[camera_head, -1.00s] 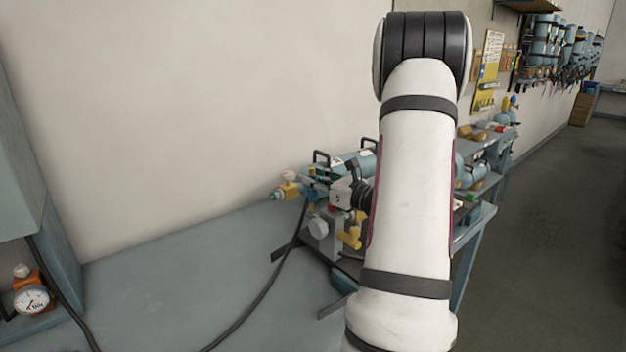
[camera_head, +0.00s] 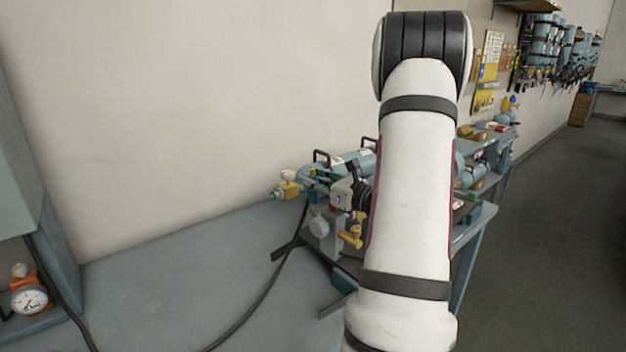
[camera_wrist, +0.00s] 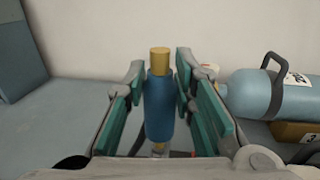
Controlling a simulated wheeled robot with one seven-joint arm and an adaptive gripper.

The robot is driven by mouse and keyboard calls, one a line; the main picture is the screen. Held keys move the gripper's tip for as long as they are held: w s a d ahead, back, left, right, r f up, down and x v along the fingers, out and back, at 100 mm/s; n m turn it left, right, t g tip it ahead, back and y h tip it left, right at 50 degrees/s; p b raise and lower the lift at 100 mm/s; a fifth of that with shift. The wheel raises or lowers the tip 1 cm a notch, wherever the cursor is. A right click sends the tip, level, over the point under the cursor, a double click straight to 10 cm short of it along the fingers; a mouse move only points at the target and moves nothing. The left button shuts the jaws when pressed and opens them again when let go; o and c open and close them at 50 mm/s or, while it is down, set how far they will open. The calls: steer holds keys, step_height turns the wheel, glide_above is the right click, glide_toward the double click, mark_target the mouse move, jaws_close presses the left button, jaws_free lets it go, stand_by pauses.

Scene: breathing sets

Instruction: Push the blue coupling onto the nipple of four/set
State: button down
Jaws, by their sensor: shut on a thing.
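The blue coupling (camera_wrist: 159,108) stands upright between the green-padded fingers of my gripper (camera_wrist: 160,95) in the wrist view. It has a brass-coloured collar (camera_wrist: 159,60) at its top, and a small brass piece shows under it. My gripper is shut on the coupling. A black hose (camera_head: 270,285) runs from below the gripper across the bench. I cannot make out the nipple of four/set, nor tell whether the coupling touches it.
A pale blue cylinder (camera_wrist: 250,96) with a dark handle and number tag lies to the right in the wrist view. An orange gauge (camera_head: 29,298) stands at the far left. The bench's middle (camera_head: 180,270) is clear except for the hose. My arm hides much of the right side.

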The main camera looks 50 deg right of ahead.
steer(key=shift+f+b, duration=0.45)
steer(key=shift+f, duration=0.15)
steer(key=c, duration=1.3)
jaws_free()
steer(key=shift+f, duration=0.1)
steer(key=shift+s, duration=0.2)
steer(key=s, duration=0.7)
steer(key=s+a, duration=0.1)
steer(key=s, duration=0.3)
steer(key=shift+s, duration=0.3)
